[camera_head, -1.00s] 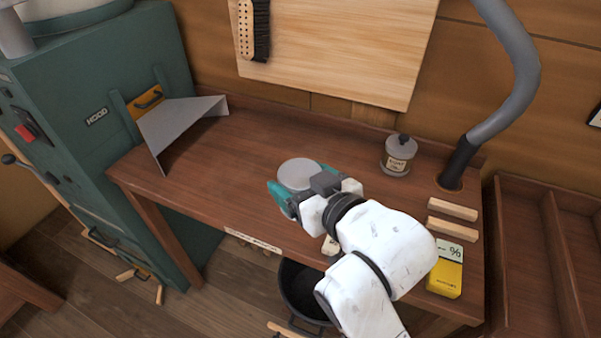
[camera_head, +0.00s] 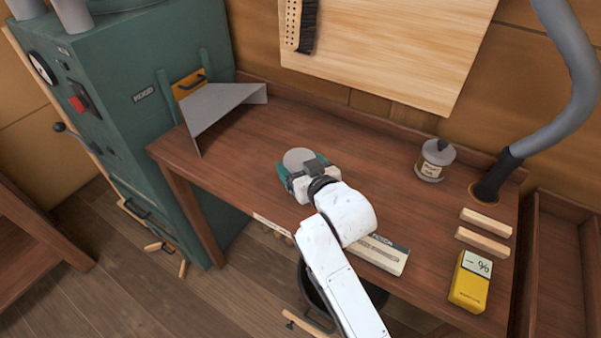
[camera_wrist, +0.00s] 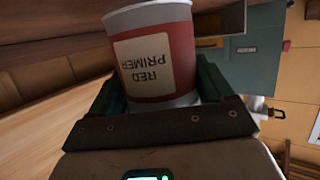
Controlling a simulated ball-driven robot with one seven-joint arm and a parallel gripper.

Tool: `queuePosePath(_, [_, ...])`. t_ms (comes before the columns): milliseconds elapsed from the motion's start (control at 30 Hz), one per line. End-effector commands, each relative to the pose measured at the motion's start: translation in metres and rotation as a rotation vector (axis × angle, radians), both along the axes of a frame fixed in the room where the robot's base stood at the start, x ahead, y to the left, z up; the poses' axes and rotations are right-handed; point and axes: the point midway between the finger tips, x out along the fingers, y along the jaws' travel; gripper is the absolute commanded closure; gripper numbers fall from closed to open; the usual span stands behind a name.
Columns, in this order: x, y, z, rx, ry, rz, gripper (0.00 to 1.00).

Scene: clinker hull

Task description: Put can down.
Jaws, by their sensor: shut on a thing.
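The can (camera_head: 298,158) shows a round grey top in the head view. In the wrist view the can (camera_wrist: 153,55) is red and grey with a cream label reading "RED PRIMER", which appears upside down. My gripper (camera_head: 302,168) has teal fingers and is shut on the can. It holds the can over the left-middle part of the wooden bench (camera_head: 350,165). I cannot tell whether the can's base touches the bench, as its underside is hidden.
A grey sheet-metal piece (camera_head: 218,112) stands at the bench's left end. A grey hose (camera_head: 560,110) enters the bench. Bench around the can is clear.

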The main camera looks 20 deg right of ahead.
Motion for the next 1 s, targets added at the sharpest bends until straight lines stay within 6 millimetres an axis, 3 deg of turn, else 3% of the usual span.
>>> queuePosePath(200, [-0.001, 0.0, -0.023, 0.0, 0.001, 0.001, 0.67])
queuePosePath(600, [-0.001, 0.0, -0.029, 0.0, 0.0, 0.0, 0.67])
queuePosePath(633, [-0.002, 0.0, -0.029, 0.0, 0.003, 0.0, 0.18])
queuePosePath(800, [-0.002, 0.0, -0.029, 0.0, 0.003, 0.0, 0.02])
queuePosePath(1000, [-0.002, 0.0, -0.029, 0.0, 0.003, 0.0, 0.0])
